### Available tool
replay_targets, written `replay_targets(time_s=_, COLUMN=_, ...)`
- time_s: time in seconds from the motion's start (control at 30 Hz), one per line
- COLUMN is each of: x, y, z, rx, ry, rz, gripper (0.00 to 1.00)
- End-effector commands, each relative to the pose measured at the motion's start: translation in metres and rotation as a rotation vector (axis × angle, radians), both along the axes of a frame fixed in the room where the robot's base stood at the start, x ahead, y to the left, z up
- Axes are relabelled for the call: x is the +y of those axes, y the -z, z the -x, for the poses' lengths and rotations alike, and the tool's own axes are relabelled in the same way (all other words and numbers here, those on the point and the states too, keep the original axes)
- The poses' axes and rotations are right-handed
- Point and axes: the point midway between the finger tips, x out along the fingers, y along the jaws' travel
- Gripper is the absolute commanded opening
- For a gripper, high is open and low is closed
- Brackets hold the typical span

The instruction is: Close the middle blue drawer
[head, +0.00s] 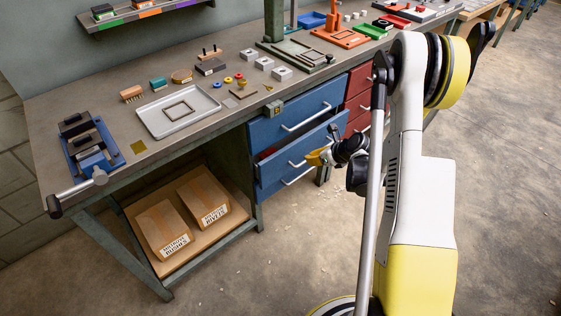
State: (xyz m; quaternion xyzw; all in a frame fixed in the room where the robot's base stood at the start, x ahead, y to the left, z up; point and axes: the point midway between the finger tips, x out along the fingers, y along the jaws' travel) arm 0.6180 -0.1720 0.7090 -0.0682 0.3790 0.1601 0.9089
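The blue drawers are under the bench's right part, left of a red drawer unit. The top blue drawer (290,118) looks shut. The finger opening is too small to make out.
Red drawers (357,102) stand just behind my arm. The bench top (225,115) holds a white tray (178,110), a blue vise-like tool (90,150) and small parts. Cardboard boxes (203,195) lie on the lower shelf. The floor in front (290,240) is mostly clear.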

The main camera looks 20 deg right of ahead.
Motion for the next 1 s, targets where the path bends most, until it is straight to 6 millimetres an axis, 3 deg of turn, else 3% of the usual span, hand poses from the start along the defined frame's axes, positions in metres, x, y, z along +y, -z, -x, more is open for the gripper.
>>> replay_targets(time_s=0.17, x=0.005, y=0.013, z=-0.012, rx=-0.004, ry=-0.002, rz=-0.002, gripper=0.00)
replay_targets(time_s=0.6, x=0.027, y=0.070, z=-0.071, rx=-0.006, ry=-0.001, rz=0.000, gripper=0.00)
replay_targets(time_s=0.8, x=0.036, y=0.072, z=-0.095, rx=-0.005, ry=0.000, rz=0.000, gripper=0.00)
replay_targets(time_s=1.0, x=0.038, y=0.070, z=-0.102, rx=-0.005, ry=0.001, rz=0.000, gripper=0.00)
